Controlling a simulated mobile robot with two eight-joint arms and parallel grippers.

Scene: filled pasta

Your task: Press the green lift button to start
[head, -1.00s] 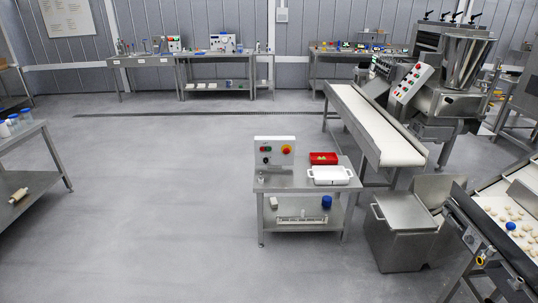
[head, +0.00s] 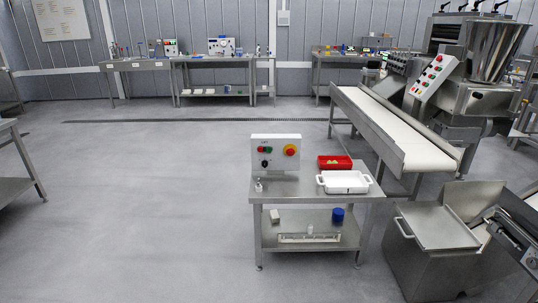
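A white control box (head: 276,153) stands upright on the back left of a small steel table (head: 303,186). Its face carries a green button (head: 269,149) beside a red one (head: 261,149), a black knob (head: 265,163) below, and a large red knob on a yellow disc (head: 290,150) at right. The lettering above the small buttons is too small to read with certainty. Neither of my grippers shows in the head view.
A red tray (head: 335,162) and a white dish (head: 344,182) share the small table. A conveyor (head: 395,132) and a steel bin (head: 437,232) stand to its right. The floor (head: 140,210) in front and to the left is clear.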

